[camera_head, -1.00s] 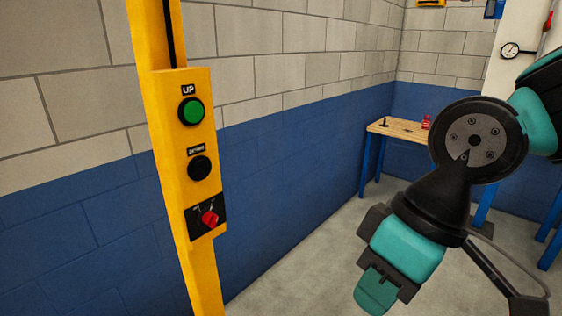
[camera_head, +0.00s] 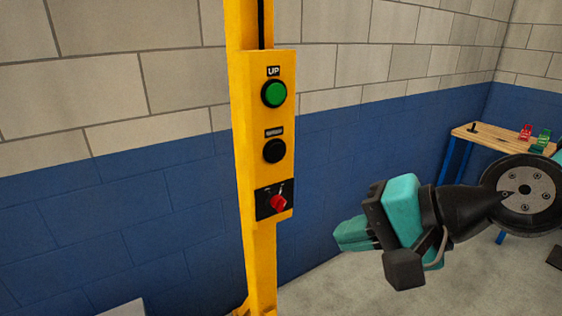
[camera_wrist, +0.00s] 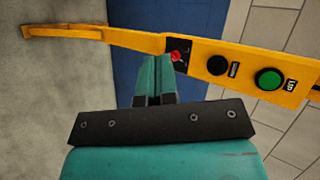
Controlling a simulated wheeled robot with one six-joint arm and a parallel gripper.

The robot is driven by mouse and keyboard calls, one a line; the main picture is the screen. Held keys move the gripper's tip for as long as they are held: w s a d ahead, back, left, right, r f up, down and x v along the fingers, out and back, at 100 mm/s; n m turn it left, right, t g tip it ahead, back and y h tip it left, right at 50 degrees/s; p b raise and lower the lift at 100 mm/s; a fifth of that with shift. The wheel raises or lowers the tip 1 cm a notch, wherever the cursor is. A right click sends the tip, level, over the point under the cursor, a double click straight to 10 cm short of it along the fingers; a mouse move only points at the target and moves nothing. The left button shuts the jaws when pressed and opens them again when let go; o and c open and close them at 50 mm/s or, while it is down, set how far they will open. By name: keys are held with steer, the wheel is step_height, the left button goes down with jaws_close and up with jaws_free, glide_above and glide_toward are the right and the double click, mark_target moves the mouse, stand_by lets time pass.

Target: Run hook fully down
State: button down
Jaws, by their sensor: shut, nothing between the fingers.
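A yellow control panel (camera_head: 286,172) is mounted on a yellow post in the head view. In the wrist view the shut fingertips (camera_wrist: 157,62) appear just below the red switch (camera_wrist: 176,57), with the black button (camera_wrist: 217,65) and green button (camera_wrist: 269,79) to the right. No hook is in view.
A wooden workbench (camera_head: 497,137) with a red item (camera_head: 526,131) and a green item (camera_head: 543,139) stands at the back right. A blue and grey block wall is behind the post. The floor between the post and bench looks clear.

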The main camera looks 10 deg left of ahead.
steer(key=w+a+m+t, duration=0.1)
steer(key=w+m+t, duration=0.4)
steer(key=m, duration=0.6)
steer(key=w+a+f+m+t+y+b, duration=0.1)
steer(key=w+m+t, duration=0.4)
steer(key=m, duration=0.7)
steer(key=shift+w+a+f+y, duration=0.3)
steer(key=shift+w+a, duration=0.3)
steer(key=shift+w, duration=0.15)
